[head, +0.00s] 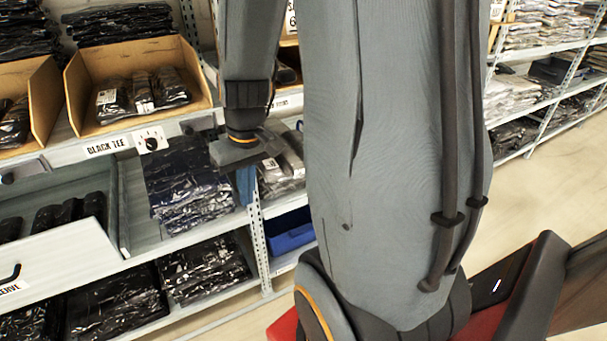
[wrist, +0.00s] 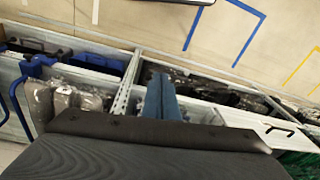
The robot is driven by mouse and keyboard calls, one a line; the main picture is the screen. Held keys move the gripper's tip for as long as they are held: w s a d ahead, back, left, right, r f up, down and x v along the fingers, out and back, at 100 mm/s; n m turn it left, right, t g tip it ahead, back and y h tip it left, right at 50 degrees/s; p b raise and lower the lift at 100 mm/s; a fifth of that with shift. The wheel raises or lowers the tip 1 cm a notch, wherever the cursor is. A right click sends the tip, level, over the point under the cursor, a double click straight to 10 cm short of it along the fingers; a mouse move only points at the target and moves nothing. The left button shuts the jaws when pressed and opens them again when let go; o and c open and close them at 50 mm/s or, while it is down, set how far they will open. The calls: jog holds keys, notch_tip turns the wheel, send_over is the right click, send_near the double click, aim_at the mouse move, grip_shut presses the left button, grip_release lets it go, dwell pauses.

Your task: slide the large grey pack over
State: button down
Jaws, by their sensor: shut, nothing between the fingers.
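My gripper (head: 245,188) hangs in front of the middle shelf, its blue fingers pointing down beside the perforated rack post. In the wrist view its fingers (wrist: 160,88) are together, with nothing between them. Grey packs in clear wrap (head: 285,170) lie on the shelf to the right of the gripper, partly hidden by my arm. They also show in the wrist view, left of the fingers (wrist: 68,100). I cannot tell which one is the large grey pack. The fingers appear apart from these packs.
Dark navy packs (head: 182,190) lie left of the gripper, under the BLACK TEE label (head: 107,147). An open cardboard bin (head: 88,95) stands above. A white drawer (head: 62,262) is at lower left, and a blue bin (head: 290,232) sits below the grey packs.

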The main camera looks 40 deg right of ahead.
aim_at(289, 164)
jog(key=w+d+f+m+t+h, duration=0.1)
jog(key=w+d+f, duration=0.1)
jog(key=d, duration=1)
jog(key=w+d+f+m+t, duration=0.1)
jog(key=d+f, duration=0.2)
jog(key=d, duration=0.9)
jog(key=w+d+f, duration=0.1)
jog(key=w+f, duration=0.5)
jog(key=f, duration=0.3)
jog(key=shift+w, duration=0.35)
jog(key=shift+d, duration=0.1)
